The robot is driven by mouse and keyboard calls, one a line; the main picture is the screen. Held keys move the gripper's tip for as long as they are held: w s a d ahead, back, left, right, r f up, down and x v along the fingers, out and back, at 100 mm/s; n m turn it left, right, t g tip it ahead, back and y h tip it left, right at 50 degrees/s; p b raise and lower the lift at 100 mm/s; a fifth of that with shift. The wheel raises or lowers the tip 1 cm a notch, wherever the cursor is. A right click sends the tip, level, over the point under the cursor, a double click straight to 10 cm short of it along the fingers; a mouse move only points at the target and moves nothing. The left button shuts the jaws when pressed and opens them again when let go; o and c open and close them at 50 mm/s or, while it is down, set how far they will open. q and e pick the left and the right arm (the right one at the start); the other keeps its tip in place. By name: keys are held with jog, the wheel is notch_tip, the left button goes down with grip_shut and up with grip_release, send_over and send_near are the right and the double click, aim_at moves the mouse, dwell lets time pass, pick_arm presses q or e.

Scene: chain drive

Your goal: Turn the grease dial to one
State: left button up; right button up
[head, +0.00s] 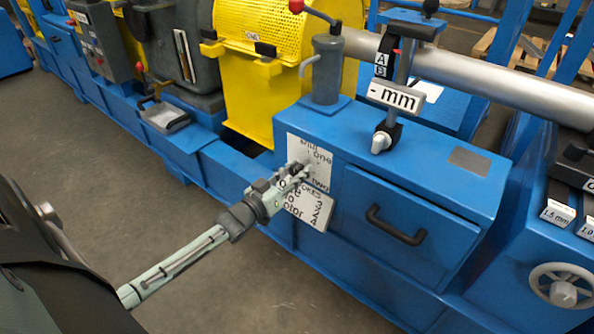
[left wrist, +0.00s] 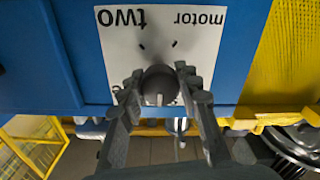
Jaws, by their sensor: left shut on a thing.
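The grease dial is a dark round knob (left wrist: 160,82) on a white label plate (left wrist: 205,50), which also shows on the blue cabinet front in the head view (head: 322,148). My left gripper (head: 297,171) is shut on the dial, with one finger on each side of it in the left wrist view (left wrist: 160,88). That view is upside down; "two" and "motor" are readable. A pale mark on the knob points to the picture's bottom, away from those words. My right gripper is not in view.
A second white plate (head: 312,212) with text hangs just below the dial plate. To the right is a drawer with a black handle (head: 394,226). A grey lever post (head: 326,70) stands on the cabinet top. The floor in front is clear.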

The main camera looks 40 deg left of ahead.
pick_arm(q)
jog(key=shift+m, duration=0.5)
jog(key=shift+c, duration=0.2)
jog(key=shift+m+p, duration=0.45)
jog(key=shift+m, duration=0.35)
jog(key=m, duration=0.2)
jog(key=shift+m, duration=0.4)
jog(key=shift+m+p, duration=0.35)
jog(key=shift+m, duration=0.55)
jog(key=m, duration=0.3)
jog(key=shift+f, duration=0.1)
jog(key=shift+m, duration=1.7)
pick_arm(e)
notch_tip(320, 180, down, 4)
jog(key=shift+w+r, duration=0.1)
